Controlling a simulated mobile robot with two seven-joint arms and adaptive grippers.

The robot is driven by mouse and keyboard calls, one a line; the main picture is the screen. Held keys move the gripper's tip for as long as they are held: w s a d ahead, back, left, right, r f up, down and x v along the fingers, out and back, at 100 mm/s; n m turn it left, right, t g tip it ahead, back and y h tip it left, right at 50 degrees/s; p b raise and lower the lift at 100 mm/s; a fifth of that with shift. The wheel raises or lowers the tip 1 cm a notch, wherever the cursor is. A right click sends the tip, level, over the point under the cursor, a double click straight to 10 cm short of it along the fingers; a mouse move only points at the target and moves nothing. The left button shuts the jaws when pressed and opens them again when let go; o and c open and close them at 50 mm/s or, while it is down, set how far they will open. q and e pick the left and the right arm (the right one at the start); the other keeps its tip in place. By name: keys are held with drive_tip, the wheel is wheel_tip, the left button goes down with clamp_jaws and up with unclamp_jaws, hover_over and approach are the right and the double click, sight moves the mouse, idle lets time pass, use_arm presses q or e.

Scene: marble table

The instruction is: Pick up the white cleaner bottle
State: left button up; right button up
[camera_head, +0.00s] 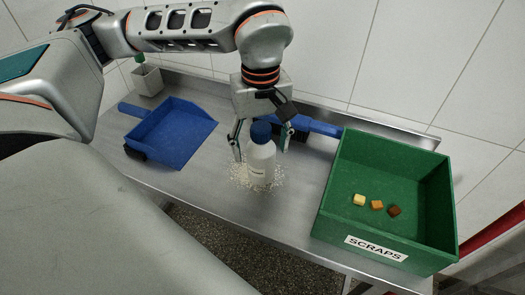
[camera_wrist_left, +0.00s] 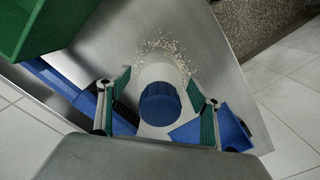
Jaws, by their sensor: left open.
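The white cleaner bottle (camera_head: 262,165) with a blue cap stands upright on the metal table, with pale crumbs scattered around its base. My left gripper (camera_head: 262,146) reaches down over it from above, its fingers apart on either side of the cap. In the left wrist view the bottle's blue cap (camera_wrist_left: 160,103) lies between the two open green-padded fingers (camera_wrist_left: 160,100), with a gap on each side. Contact with the bottle does not show. My right gripper is in neither view.
A green bin (camera_head: 440,200) labelled SCRAPS, holding a few small cubes, stands at the right. A blue dustpan (camera_head: 172,135) lies at the left. A blue-handled brush (camera_head: 318,127) lies behind the bottle. A small white pot (camera_head: 148,80) stands at the back left.

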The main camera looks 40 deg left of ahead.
use_arm(q)
drive_tip(key=shift+f, duration=0.45)
drive_tip(key=shift+c, duration=0.3)
drive_tip(key=shift+r, duration=0.1)
drive_tip(key=c, duration=1.4)
